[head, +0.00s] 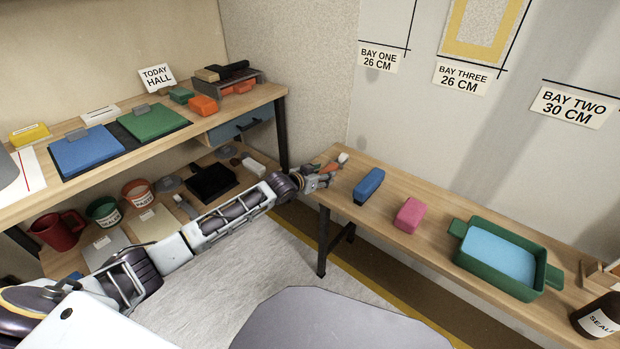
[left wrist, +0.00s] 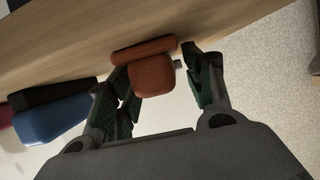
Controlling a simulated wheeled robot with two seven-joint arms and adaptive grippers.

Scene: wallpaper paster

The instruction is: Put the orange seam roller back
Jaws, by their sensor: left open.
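The orange seam roller (head: 327,168) is at the left end of the right-hand bench, largely hidden by my left gripper (head: 322,180) in the head view. In the left wrist view, an orange-brown rounded block (left wrist: 152,76) with a bar of the same colour across its far end lies between the fingers of my left gripper (left wrist: 160,88). The jaws are open around it. I cannot tell whether a finger touches it. My right gripper is not in view.
The bench (head: 390,191) also holds a blue block (head: 369,185), a pink block (head: 410,214) and a green tray (head: 497,258) with blue inside. On the left shelf stand a dark rack (head: 236,83) with several tools and an orange block (head: 203,105). A blue drawer (head: 240,126) hangs below.

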